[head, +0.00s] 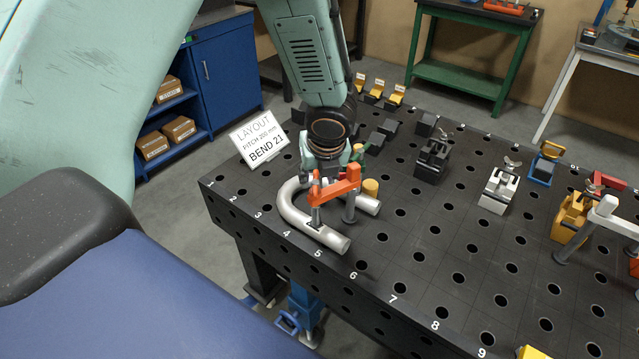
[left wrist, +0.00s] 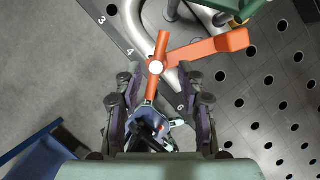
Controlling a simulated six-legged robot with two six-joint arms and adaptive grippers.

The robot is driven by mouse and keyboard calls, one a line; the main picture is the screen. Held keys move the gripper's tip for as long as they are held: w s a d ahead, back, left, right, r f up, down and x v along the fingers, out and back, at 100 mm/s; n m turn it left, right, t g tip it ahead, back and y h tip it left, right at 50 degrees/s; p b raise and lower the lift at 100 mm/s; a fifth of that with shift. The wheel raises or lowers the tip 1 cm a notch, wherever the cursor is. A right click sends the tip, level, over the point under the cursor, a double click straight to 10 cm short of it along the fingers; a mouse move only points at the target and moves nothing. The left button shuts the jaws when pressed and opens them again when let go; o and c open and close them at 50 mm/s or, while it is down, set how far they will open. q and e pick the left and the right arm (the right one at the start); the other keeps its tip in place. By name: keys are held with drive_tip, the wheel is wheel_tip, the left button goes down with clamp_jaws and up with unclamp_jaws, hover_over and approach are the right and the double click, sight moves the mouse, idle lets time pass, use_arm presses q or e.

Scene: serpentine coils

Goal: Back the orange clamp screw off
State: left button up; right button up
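The orange clamp (head: 342,186) stands on the black perforated table, its arm reaching over a bent silver tube (head: 290,205). Its screw (head: 315,213) comes down onto the tube's near leg. In the left wrist view, the orange clamp arm (left wrist: 215,46) runs right from a pale round screw top (left wrist: 155,68), with an orange cross handle (left wrist: 163,45) through it. My left gripper (head: 328,167) is behind and above the clamp. In the left wrist view, its two dark fingers (left wrist: 157,78) are spread on either side of the handle, with a gap visible. My right gripper is not in view.
A layout sign (head: 259,138) stands at the table's left corner. A green clamp (head: 357,152) and a yellow cylinder (head: 371,187) are close by the orange clamp. Black blocks and a silver vise (head: 499,190) stand farther right. The table's front middle is clear.

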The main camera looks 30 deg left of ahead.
use_arm(q)
drive_tip(key=shift+x, duration=0.9)
drive_tip(key=shift+w+a+f, duration=0.15)
drive_tip(key=shift+a+f, duration=0.05)
drive_tip(key=shift+a, duration=0.25)
drive_tip(key=shift+s+r, duration=0.25)
drive_tip(key=shift+s, duration=0.4)
drive_tip(key=shift+d, duration=0.35)
drive_tip(key=shift+w+d, duration=0.1)
drive_tip(key=shift+w, duration=0.1)
drive_tip(key=shift+c, duration=0.7)
drive_tip(key=shift+w+f, duration=0.25)
drive_tip(key=shift+w, duration=0.2)
drive_tip(key=c, duration=0.3)
drive_tip(key=shift+a, duration=0.3)
drive_tip(key=shift+c, duration=0.7)
drive_tip(key=shift+s+r, duration=0.1)
drive_tip(key=shift+s, duration=0.25)
clamp_jaws()
drive_tip(key=shift+w+d, duration=0.1)
